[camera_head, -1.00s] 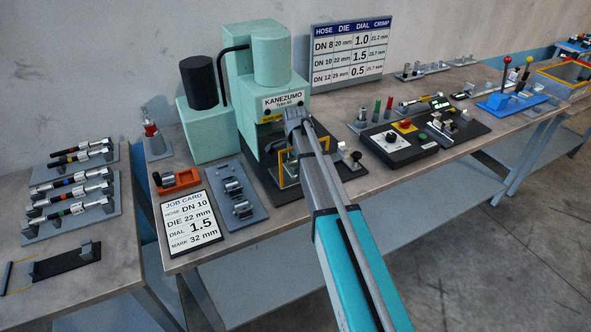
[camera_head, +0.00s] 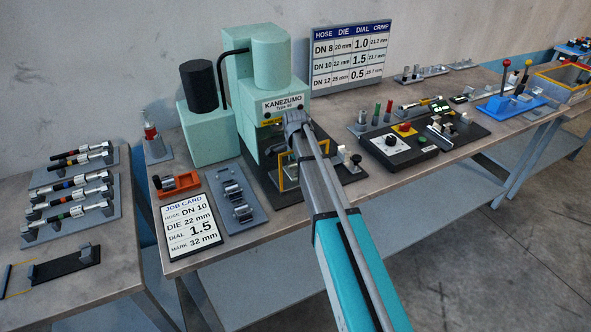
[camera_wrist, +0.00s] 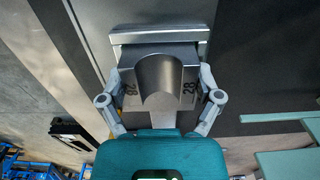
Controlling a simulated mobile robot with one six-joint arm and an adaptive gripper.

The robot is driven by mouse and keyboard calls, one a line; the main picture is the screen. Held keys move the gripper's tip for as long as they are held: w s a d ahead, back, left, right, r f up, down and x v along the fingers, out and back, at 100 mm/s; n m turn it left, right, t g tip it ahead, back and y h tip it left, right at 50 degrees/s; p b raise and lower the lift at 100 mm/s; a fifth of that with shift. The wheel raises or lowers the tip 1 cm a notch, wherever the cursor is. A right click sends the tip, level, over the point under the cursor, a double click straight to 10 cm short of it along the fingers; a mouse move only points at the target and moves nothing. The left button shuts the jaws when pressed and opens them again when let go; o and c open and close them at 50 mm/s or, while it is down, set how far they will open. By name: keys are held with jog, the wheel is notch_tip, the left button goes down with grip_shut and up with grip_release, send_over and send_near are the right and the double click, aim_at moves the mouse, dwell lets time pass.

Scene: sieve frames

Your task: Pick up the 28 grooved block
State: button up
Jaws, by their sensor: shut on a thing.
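The 28 grooved block (camera_wrist: 159,82) shows in the wrist view as a grey metal block with a wide rounded groove down its middle and "28" on both sides. My gripper (camera_wrist: 160,100) is shut on it, with one finger against each side. In the head view my gripper (camera_head: 297,122) is at the front of the mint-green press (camera_head: 267,65), just under its label. My arm and gripper hide the block there. I cannot tell whether the block touches the metal bar (camera_wrist: 160,36) behind it.
A yellow guard frame (camera_head: 283,183) stands close below my gripper. A grey rack (camera_head: 222,198) with several metal pieces, an orange holder (camera_head: 183,186) and the job card (camera_head: 191,226) lie to the left. A control box (camera_head: 398,147) stands to the right. The bench front is narrow.

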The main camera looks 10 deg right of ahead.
jog(key=shift+r, duration=0.1)
jog(key=shift+c, duration=0.2)
notch_tip(320, 180, up, 18)
jog(key=p, duration=1.8)
